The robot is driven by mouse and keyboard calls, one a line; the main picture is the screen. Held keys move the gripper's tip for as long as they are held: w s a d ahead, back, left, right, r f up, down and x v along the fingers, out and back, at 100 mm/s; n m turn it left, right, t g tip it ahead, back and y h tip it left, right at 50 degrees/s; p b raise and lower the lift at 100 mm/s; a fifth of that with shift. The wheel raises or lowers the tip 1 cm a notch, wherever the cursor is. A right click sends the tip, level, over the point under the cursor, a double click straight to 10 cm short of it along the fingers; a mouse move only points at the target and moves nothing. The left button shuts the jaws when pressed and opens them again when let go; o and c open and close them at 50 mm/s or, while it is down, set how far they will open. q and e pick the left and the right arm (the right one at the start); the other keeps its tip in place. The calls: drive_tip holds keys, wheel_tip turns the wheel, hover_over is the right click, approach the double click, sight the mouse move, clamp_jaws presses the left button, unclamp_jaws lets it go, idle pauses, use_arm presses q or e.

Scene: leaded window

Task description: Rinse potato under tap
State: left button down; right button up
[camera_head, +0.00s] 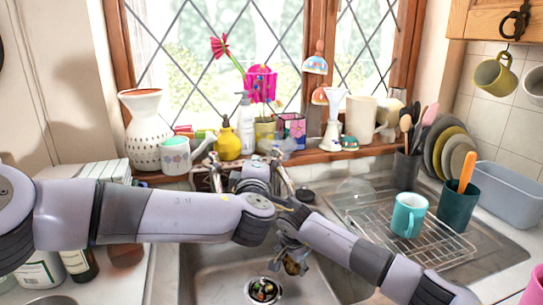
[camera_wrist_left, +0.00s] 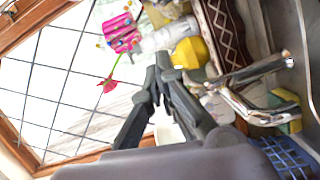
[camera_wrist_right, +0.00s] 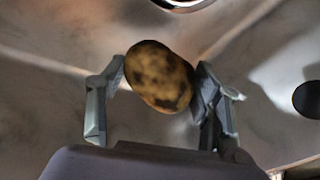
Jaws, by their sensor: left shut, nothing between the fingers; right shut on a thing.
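The potato (camera_wrist_right: 158,77) is brown-yellow with dark patches. My right gripper (camera_wrist_right: 160,82) is shut on it from both sides, over the sink basin. In the head view the potato (camera_head: 292,266) hangs low beneath my right gripper (camera_head: 288,245), partly hidden by it. The chrome tap (camera_wrist_left: 245,105) shows in the left wrist view, beside my left gripper (camera_wrist_left: 164,60), which is shut and empty. In the head view my left gripper (camera_head: 256,172) is at the back of the sink, and my arms hide most of the tap. I see no clear water stream.
The sink (camera_head: 212,278) has a drain strainer (camera_head: 263,290) with bits in it. A wire rack (camera_head: 440,243) holding a teal mug (camera_head: 409,215) stands to the right. A white vase (camera_head: 145,125), a yellow bottle (camera_head: 227,140) and other items crowd the sill behind.

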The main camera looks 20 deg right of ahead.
sight(283, 155)
use_arm(q)
drive_tip(key=w+d+f, duration=0.1)
drive_tip(key=w+d, duration=0.4)
drive_tip(key=w, duration=0.1)
drive_tip(key=shift+d, duration=0.25)
idle(0.3)
drive_tip(key=shift+s+d, duration=0.15)
drive_tip(key=shift+d, duration=0.55)
drive_tip(key=shift+s+d, duration=0.15)
drive_tip(key=shift+d, duration=0.5)
drive_tip(key=shift+a, duration=0.2)
